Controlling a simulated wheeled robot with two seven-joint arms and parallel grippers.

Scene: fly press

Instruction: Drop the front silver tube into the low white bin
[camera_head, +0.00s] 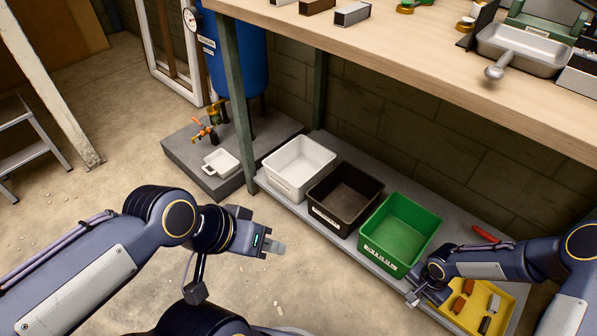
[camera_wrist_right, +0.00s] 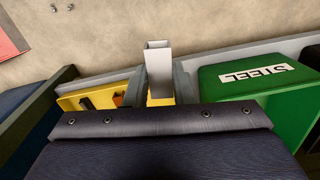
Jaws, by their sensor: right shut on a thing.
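My right gripper (camera_wrist_right: 159,88) is shut on a silver square tube (camera_wrist_right: 158,60), whose open end shows in the right wrist view. In the head view the right gripper (camera_head: 418,298) is between the green bin and the yellow tray; the held tube is hard to make out there. The white bin (camera_head: 276,182) stands on the low shelf, left of the black bin, and looks empty. It is well to the left of my right gripper. My left gripper (camera_head: 275,247) is over the floor, in front of the bins, with nothing visible in it; its finger gap is unclear.
A black bin (camera_head: 323,214) and a green bin (camera_head: 375,253) labelled STEEL stand between the white bin and my right gripper. The yellow tray (camera_head: 509,310) holds orange-brown and silver pieces. A bench (camera_head: 440,75) overhangs the shelf. A small white tray (camera_head: 221,162) sits on the grey plinth.

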